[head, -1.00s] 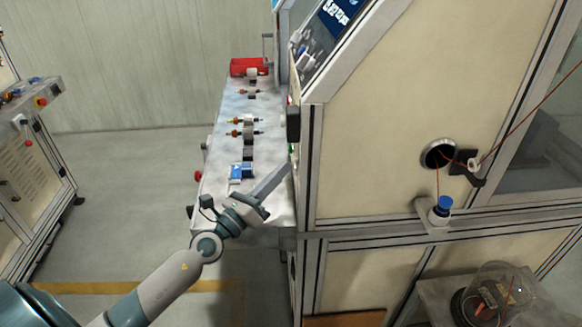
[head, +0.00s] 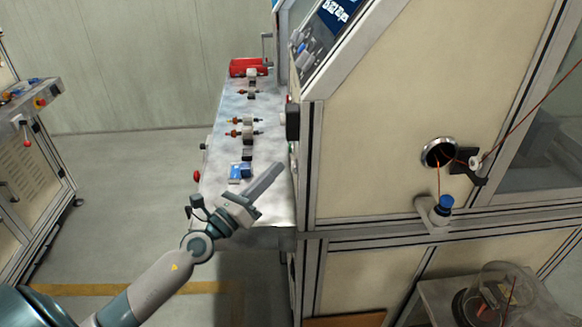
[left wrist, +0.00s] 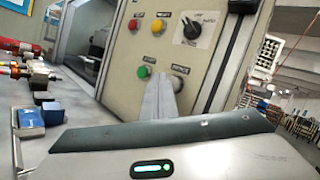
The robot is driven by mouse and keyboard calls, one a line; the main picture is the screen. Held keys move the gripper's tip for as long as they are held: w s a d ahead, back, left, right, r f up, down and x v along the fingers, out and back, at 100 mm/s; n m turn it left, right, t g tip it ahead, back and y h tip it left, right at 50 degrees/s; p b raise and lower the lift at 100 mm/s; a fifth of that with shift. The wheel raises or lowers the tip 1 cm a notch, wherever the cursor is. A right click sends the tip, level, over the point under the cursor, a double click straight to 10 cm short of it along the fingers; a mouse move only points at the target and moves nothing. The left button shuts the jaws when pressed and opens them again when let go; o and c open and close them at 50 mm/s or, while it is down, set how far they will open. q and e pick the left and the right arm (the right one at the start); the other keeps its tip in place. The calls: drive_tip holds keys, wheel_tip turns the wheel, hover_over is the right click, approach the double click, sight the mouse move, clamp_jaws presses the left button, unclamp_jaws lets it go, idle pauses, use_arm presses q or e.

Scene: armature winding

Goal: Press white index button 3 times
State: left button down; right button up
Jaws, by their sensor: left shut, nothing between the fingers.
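My left gripper (head: 279,167) is shut and empty, held over the machine's side bench near the cabinet edge in the head view. In the left wrist view its shut fingers (left wrist: 160,80) point up at a beige control panel (left wrist: 125,65). A pale button (left wrist: 178,83) shows just right of the fingertips, partly hidden by them; I cannot tell whether they touch it. A green button (left wrist: 143,72) is left of the fingertips. A red button (left wrist: 132,25), a yellow button (left wrist: 157,26) and a black rotary switch (left wrist: 191,28) are above. The button panel's face is hidden in the head view.
The grey bench (head: 215,190) carries a blue-and-white box (head: 240,172), several small armatures (head: 243,133) and a red part (head: 248,67). The tall cabinet (head: 400,120) blocks the right. Open floor (head: 130,190) lies left of the bench.

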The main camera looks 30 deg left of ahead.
use_arm(q)
drive_tip(key=shift+w+d, duration=0.15)
drive_tip(key=shift+d, duration=0.05)
idle(0.4)
drive_tip(key=shift+d, duration=0.1)
drive_tip(key=shift+w+d+p, duration=0.3)
drive_tip(key=shift+d+p, duration=0.1)
idle(1.1)
drive_tip(key=shift+s+a, duration=0.15)
drive_tip(key=shift+s+a+b, duration=0.35)
drive_tip(key=shift+a+b, duration=0.1)
drive_tip(key=shift+a, duration=0.1)
idle(0.4)
drive_tip(key=shift+s+a+b, duration=0.45)
drive_tip(key=shift+a+b, duration=0.05)
drive_tip(key=shift+a, duration=0.2)
drive_tip(key=shift+s+a+b, duration=0.4)
drive_tip(key=shift+a+b, duration=0.1)
drive_tip(key=shift+a, duration=0.25)
drive_tip(key=shift+s+a+b, duration=0.45)
drive_tip(key=shift+a+b, duration=0.05)
drive_tip(key=shift+a, duration=0.2)
